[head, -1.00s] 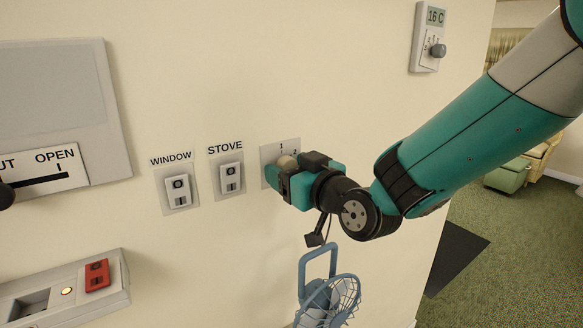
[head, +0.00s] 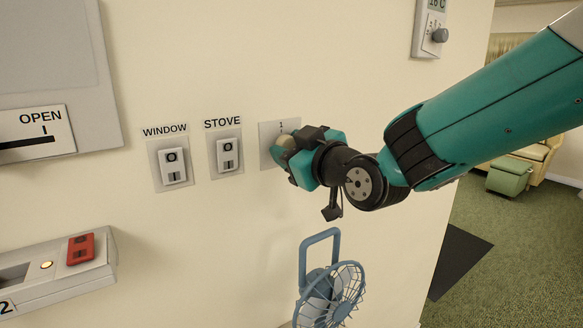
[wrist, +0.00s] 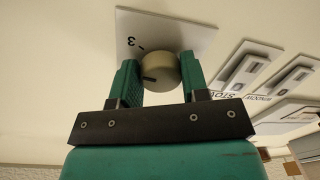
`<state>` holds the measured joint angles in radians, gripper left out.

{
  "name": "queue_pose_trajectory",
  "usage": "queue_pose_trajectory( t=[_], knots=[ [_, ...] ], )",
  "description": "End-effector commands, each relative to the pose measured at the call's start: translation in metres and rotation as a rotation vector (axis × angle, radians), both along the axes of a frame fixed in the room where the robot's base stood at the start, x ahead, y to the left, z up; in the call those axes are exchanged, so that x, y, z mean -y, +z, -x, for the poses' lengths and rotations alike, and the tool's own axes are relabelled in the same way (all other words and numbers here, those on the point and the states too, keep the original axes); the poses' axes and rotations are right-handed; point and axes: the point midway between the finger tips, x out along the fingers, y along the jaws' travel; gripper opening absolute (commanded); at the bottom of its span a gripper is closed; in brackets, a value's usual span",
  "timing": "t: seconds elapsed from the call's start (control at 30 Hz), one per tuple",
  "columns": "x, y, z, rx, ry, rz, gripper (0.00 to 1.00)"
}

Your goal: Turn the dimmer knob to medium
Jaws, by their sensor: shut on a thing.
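The dimmer knob (wrist: 160,69) is a round beige knob with a dark pointer line on its face, slanting left in the wrist view. It sits on a pale square dial plate (wrist: 190,35) on the wall, where a "3" and a tick show. In the head view the plate (head: 266,160) shows a "1" at its top, and the knob (head: 282,148) is partly covered by my gripper (head: 290,152). My gripper, also in the wrist view (wrist: 160,80), is shut on the knob, one finger on each side. Which number the pointer meets I cannot tell.
Left of the dial are the STOVE switch (head: 227,153) and WINDOW switch (head: 171,163). A blue fan (head: 335,293) stands below my gripper. A thermostat (head: 430,30) is up right. A panel with a red switch (head: 80,249) is lower left. Open green carpet lies right.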

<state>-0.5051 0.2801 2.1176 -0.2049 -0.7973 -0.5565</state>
Motion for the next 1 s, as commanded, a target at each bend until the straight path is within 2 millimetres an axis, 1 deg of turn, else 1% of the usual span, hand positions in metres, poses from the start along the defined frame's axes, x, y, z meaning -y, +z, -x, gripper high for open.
queue_pose_trajectory(
  t=[0.03,0.4,0.6,0.8,1.0],
  knots=[
    [0.0,-0.0068,0.0003,0.029,0.0,0.034,0.18],
    [0.0003,-0.0047,0.0003,0.218,-0.001,0.318,0.18],
    [0.0003,-0.0033,0.0001,0.299,0.0,0.441,0.18],
    [0.0001,-0.0017,0.0001,0.355,0.0,0.527,0.18],
    [-0.0001,-0.0004,0.0,0.385,0.002,0.573,0.18]
  ],
)
